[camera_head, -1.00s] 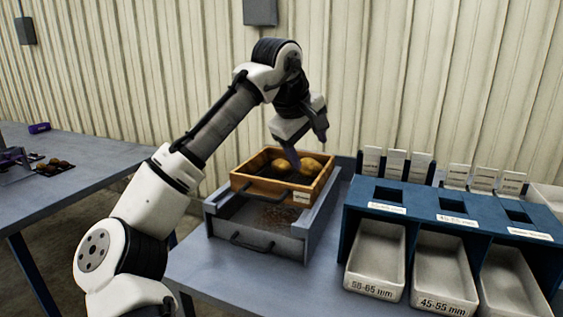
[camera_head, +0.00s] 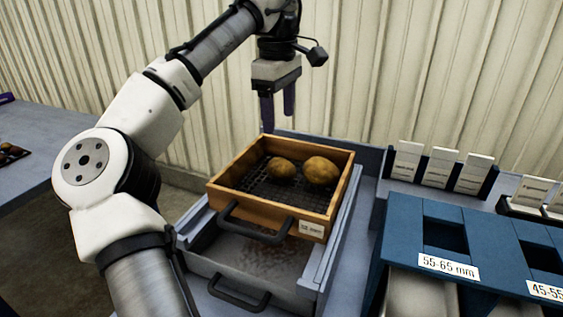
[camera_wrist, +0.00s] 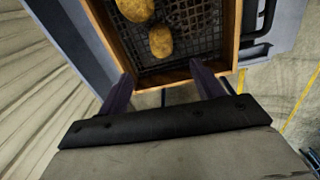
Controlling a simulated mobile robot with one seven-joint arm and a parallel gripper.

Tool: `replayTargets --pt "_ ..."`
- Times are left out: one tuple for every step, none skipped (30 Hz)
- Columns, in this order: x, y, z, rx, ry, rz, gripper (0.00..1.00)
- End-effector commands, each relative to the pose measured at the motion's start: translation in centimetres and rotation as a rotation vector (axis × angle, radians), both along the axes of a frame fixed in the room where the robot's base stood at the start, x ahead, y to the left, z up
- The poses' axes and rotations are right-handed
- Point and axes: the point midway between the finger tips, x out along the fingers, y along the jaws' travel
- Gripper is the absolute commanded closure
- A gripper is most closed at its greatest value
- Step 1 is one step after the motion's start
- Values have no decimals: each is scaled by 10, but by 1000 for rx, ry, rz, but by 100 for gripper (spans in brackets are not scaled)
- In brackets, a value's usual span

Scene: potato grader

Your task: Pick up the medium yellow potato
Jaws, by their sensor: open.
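Two yellow-brown potatoes lie apart on the mesh of a wooden sieve tray (camera_head: 235,206). The left one (camera_head: 281,169) looks a little smaller than the right one (camera_head: 321,172); I cannot tell for certain which is the medium one. In the wrist view the left potato (camera_wrist: 161,41) is nearer my fingers, and the other potato (camera_wrist: 135,9) is cut by the top edge. My gripper (camera_head: 278,120) is open and empty, pointing down above the tray's back left edge. In the wrist view its fingers (camera_wrist: 163,84) are spread at the tray's near wall.
The tray sits on a grey frame above a lower drawer with a black handle (camera_head: 240,294). A blue sorting rack (camera_head: 424,216) with labelled openings and pale bins stands at the right. White cards (camera_head: 441,166) stand behind it. A corrugated wall rises behind.

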Motion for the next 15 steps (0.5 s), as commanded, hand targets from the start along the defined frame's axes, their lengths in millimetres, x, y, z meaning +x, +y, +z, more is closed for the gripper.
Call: replayTargets --pt "0 0 -11 -3 5 -2 34" --pt "0 0 -17 -3 5 -2 34" --pt "1 0 -25 -4 3 -2 34" --pt "1 -1 -31 -5 4 -3 34" --pt "1 -1 -37 -4 4 -3 34" --pt "1 -1 -45 -4 4 -3 34" --pt "2 -1 -50 -4 3 -3 34" --pt "2 -1 -55 -4 2 -2 34" --pt "2 -1 -60 -3 1 -2 34" --pt "2 -1 -65 -3 1 -1 34" --pt "2 -1 -68 -3 1 -1 34" --pt "3 -2 -72 -2 1 -1 34" --pt "3 -2 -75 -2 1 -1 34" --pt "3 -2 -76 -2 0 0 34" --pt "3 -2 -78 -1 0 0 34"
